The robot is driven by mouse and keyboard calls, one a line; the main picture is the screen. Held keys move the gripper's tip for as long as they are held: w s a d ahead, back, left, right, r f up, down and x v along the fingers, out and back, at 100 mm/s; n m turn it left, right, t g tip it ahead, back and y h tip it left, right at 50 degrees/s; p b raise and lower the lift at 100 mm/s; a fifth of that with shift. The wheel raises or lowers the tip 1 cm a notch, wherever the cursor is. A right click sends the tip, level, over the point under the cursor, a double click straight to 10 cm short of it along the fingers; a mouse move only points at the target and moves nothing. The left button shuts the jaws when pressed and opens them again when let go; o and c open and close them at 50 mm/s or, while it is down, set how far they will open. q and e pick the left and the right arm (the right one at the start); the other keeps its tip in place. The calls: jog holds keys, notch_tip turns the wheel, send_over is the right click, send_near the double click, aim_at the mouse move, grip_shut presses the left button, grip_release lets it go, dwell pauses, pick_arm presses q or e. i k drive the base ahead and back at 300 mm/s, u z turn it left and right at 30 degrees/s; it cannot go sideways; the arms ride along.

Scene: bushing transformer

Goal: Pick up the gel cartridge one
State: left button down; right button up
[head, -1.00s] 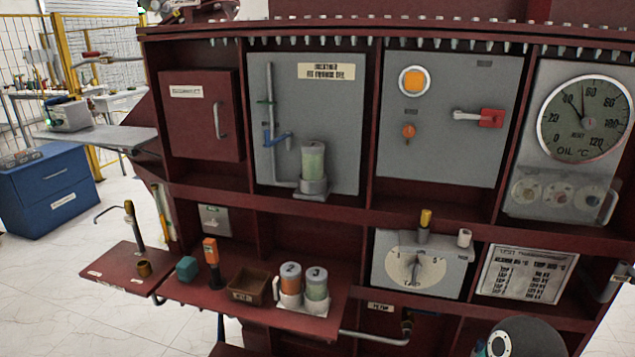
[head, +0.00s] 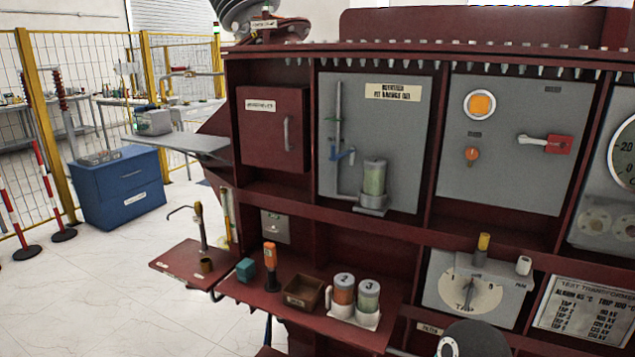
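A gel cartridge (head: 374,178) with a clear cylinder of pale green filling stands on a grey base at the lower right of the upper grey panel; I see no number on it. Two more cartridges stand in a white holder on the lower shelf: cartridge 2 (head: 343,291) with orange filling and cartridge 3 (head: 367,297) with green filling. No cartridge marked 1 is legible. Neither of my grippers shows in the head view.
The red cabinet (head: 310,195) fills the right side. Its lower shelf also holds a brown box (head: 303,294), an orange-topped tool (head: 270,262) and a teal block (head: 245,269). A blue cabinet (head: 121,190) stands at left; open floor lies between.

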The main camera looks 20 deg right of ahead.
aim_at(374, 175)
jog(key=u, duration=0.8)
jog(key=i, duration=1.35)
jog(key=z, duration=4.8)
jog(key=k, duration=0.1)
jog(key=u, duration=3.1)
jog(key=k, duration=0.45)
jog(key=z, duration=0.2)
jog(key=i, duration=0.45)
jog(key=u, duration=0.15)
